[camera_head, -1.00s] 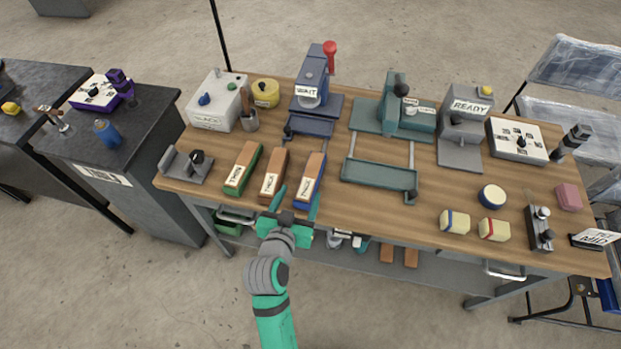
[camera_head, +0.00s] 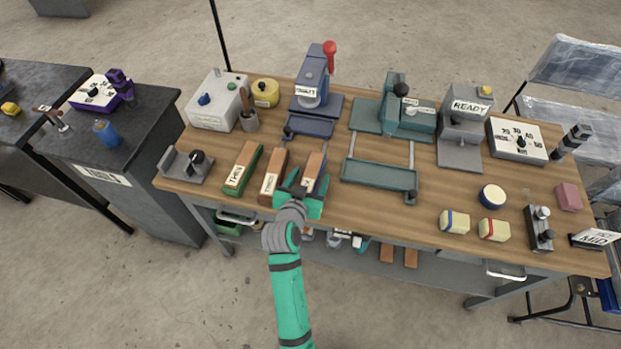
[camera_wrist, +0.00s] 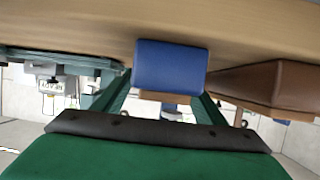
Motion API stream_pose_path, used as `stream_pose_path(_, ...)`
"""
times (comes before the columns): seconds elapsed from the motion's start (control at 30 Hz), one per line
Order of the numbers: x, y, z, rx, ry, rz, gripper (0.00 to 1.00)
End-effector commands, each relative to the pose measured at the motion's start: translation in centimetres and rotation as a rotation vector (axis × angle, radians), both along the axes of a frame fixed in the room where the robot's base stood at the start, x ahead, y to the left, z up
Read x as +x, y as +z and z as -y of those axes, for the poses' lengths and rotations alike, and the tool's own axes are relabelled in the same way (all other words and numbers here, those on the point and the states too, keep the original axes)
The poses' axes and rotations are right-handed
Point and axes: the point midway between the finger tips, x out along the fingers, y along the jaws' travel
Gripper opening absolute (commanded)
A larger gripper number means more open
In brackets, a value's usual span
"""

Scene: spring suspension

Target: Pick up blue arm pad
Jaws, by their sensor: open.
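The blue arm pad (camera_head: 314,163) lies on the wooden bench near its front edge, the rightmost of three similar long pads. Its top is brown with a white label, and its near end is hidden behind my gripper. My gripper (camera_head: 309,180) is open over the near end of this pad, with one finger to each side. In the wrist view the blue end of the arm pad (camera_wrist: 171,64) shows between the two green fingers of my gripper (camera_wrist: 164,92). I cannot tell whether the fingers touch it.
A brown pad (camera_head: 272,177) lies close on the left, with a green-sided pad (camera_head: 243,168) beyond it. A teal frame tool (camera_head: 378,174) stands to the right. A blue press (camera_head: 311,115) stands behind. The bench front between frame and edge is clear.

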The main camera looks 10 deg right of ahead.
Motion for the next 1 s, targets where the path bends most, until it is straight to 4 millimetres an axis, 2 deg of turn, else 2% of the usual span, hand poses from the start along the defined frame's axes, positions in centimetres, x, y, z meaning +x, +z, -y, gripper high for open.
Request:
stream_pose_path(0.1,0.6,-0.3,0.3,0.0,0.0,0.0,0.65)
stream_pose_path(0.33,0.7,-0.3,0.4,0.0,0.0,0.0,0.65)
stream_pose_path(0.53,0.6,-0.3,0.4,0.0,0.0,0.0,0.17)
stream_pose_path(0.83,0.6,-0.2,0.4,0.0,0.0,0.001,0.16)
stream_pose_path(1.0,0.7,0.7,0.4,-0.001,-0.001,0.002,0.16)
